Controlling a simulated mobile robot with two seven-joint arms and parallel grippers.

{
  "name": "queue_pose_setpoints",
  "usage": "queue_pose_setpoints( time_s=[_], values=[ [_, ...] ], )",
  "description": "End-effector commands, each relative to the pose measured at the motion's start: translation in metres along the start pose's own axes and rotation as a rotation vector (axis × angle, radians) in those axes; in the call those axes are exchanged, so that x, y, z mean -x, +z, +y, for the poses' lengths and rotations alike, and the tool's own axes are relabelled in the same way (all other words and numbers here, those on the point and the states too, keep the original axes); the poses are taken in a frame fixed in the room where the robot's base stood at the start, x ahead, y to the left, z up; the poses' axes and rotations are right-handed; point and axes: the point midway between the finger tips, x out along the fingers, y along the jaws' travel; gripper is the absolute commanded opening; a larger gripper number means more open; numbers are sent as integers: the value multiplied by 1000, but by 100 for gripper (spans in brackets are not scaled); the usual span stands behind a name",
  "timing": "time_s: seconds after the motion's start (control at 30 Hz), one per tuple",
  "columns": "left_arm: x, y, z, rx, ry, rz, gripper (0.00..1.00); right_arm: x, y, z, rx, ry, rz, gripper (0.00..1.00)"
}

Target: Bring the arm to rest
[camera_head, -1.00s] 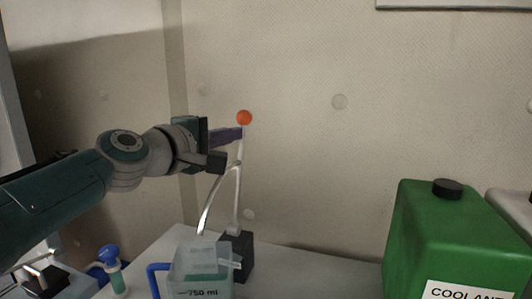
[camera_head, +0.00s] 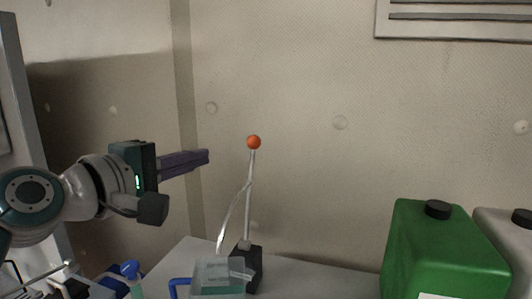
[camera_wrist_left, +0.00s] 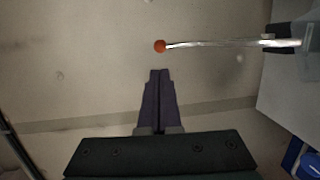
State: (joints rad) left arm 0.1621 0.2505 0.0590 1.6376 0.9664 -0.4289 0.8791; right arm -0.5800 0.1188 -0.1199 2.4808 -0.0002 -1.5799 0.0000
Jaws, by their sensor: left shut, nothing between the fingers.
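My left gripper (camera_head: 207,157) is shut and empty, in the air to the left of a lever with an orange ball (camera_head: 254,142) on top. The lever's thin metal rod (camera_head: 249,200) rises from a dark block (camera_head: 254,266) on the bench. The gripper does not touch the lever. In the left wrist view the shut purple fingers (camera_wrist_left: 160,72) point at the wall, and the orange ball (camera_wrist_left: 159,46) shows just beyond their tips in the picture. My right gripper is not in view.
A clear container (camera_head: 217,279) with a blue handle stands before the lever on the grey bench (camera_head: 320,284). A blue-capped bottle (camera_head: 131,272) is left of it. A green coolant canister (camera_head: 440,250) stands at the right. The air before the wall is free.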

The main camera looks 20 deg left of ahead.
Motion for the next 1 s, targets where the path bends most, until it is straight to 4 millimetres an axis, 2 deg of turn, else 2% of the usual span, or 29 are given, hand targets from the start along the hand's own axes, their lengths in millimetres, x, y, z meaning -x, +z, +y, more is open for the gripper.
queue_pose_setpoints(
  time_s=[0.07, 0.13, 0.23, 0.3, 0.37, 0.4, 0.5, 0.6, 0.73, 1.0],
  values=[
    [7, 12, -8, -56, -39, -28, 0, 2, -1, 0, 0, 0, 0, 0],
    [19, 33, -25, -173, -113, -85, 0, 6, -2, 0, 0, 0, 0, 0],
    [54, 73, -63, -443, -280, -220, 0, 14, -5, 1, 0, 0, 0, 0],
    [92, 98, -93, -666, -418, -339, 0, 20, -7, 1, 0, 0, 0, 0],
    [129, 112, -113, -849, -535, -444, 0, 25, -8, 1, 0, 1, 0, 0],
    [155, 118, -124, -960, -611, -513, 0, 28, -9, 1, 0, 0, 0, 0],
    [215, 122, -138, -1172, -779, -665, 0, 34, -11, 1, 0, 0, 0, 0],
    [258, 119, -141, -1291, -897, -771, 0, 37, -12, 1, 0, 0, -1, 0],
    [284, 116, -140, -1351, -970, -838, 0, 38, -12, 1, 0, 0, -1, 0],
    [287, 115, -141, -1360, -980, -846, 0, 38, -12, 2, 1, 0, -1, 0]
  ],
)
